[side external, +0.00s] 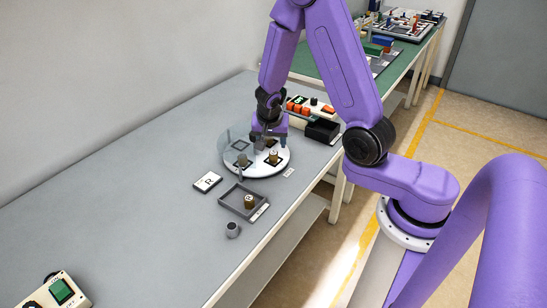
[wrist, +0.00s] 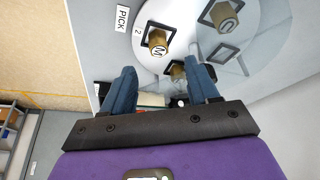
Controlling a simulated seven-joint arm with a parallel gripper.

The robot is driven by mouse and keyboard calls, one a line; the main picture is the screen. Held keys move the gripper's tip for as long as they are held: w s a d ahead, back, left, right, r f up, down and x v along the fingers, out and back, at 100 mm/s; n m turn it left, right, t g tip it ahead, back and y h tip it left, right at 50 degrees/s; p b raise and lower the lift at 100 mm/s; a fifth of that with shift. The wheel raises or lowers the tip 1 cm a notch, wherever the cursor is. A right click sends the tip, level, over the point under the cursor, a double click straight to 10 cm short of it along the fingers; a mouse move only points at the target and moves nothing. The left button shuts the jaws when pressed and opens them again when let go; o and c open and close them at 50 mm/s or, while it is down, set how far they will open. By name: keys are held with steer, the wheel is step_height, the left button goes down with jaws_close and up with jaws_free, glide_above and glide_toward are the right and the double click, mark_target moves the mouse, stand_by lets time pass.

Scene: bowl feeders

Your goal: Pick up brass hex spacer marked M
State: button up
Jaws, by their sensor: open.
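The brass hex spacer marked M (wrist: 157,42) stands upright on a dark square on a white round plate (wrist: 188,20), beside a PICK label (wrist: 122,18). In the side view a brass spacer (side external: 273,158) near the plate's front right appears to be this one. My gripper (wrist: 162,72) is open, its blue fingers spread, with nothing held. In the wrist view the M spacer lies just beyond the fingertips, and another brass spacer (wrist: 177,69) shows between them. In the side view my gripper (side external: 270,143) is low over the plate's back part.
Another lettered spacer (wrist: 224,15) stands on the plate, under or behind a clear cover. A grey tray (side external: 225,199) with a brass spacer (side external: 249,202), a card (side external: 207,182) and a grey cylinder (side external: 232,230) lie in front.

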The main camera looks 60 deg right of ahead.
mark_target(273, 153)
steer(key=shift+x, duration=3.5)
steer(key=shift+d, duration=0.1)
jaws_close()
